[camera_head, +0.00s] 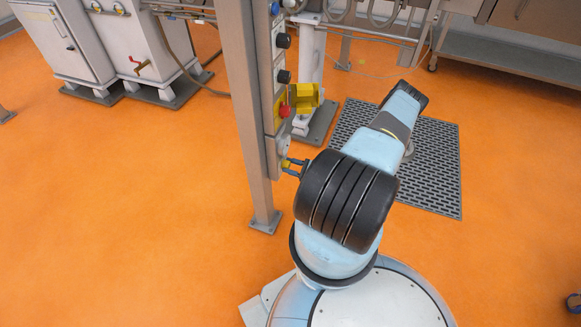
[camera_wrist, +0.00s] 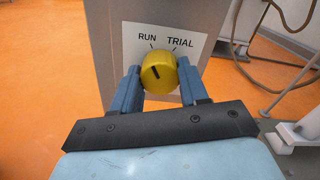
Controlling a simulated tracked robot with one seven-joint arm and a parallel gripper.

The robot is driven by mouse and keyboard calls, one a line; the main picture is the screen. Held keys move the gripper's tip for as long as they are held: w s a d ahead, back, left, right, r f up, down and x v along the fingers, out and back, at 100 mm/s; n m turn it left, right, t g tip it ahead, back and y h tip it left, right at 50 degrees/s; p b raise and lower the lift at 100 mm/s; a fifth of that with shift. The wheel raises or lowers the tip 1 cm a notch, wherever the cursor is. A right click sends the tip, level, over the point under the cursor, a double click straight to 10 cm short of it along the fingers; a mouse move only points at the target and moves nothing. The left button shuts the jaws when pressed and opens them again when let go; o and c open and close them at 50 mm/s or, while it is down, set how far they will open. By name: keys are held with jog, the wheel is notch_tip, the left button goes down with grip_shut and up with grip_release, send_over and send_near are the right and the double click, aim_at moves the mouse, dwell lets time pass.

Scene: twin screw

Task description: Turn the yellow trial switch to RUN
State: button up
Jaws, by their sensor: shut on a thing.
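The yellow trial switch (camera_wrist: 158,80) is a round knob on a pale panel face, with a black pointer mark on it. The labels RUN, at upper left, and TRIAL, at upper right, stand above it, each with a short tick. The pointer mark slants to the upper left, toward the RUN side. My gripper (camera_wrist: 159,70) has one blue finger on each side of the knob and is shut on it.
The control panel (camera_head: 268,95) hangs on a grey post (camera_head: 248,110). A dark floor grate (camera_head: 435,165) lies to the right. Orange floor is clear at left.

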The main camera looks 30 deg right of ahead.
jog(key=shift+d+f, duration=0.1)
dwell(0.3)
jog(key=o, duration=1.1)
jog(key=shift+c, duration=0.2)
jog(key=v, duration=1.3)
jog(key=shift+s+d, duration=0.2)
jog(key=shift+s, duration=0.1)
